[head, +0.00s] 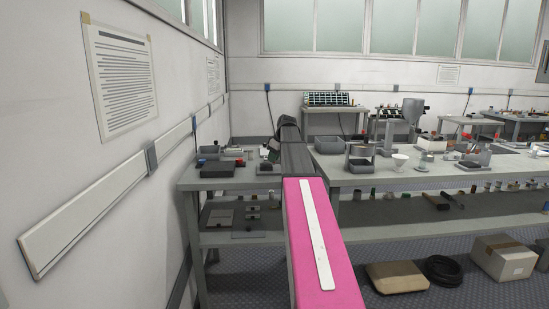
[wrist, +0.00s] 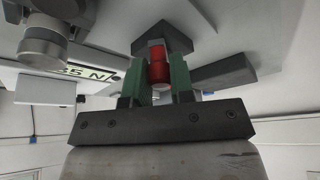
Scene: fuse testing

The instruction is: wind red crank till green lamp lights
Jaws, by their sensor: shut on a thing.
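In the wrist view my gripper (wrist: 160,76) has its two green-padded fingers closed on the red crank handle (wrist: 157,67). The handle is a short red cylinder between the pads, against a dark block-like crank part. In the head view my pink and dark arm reaches to the left part of the workbench and covers part of the view there; my gripper and the crank cannot be made out clearly. I cannot make out a green lamp or whether one is lit.
A label reading "35 N" (wrist: 88,74) and a grey cylinder (wrist: 42,42) are at the left in the wrist view. A cardboard box (head: 503,257) stands on the floor.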

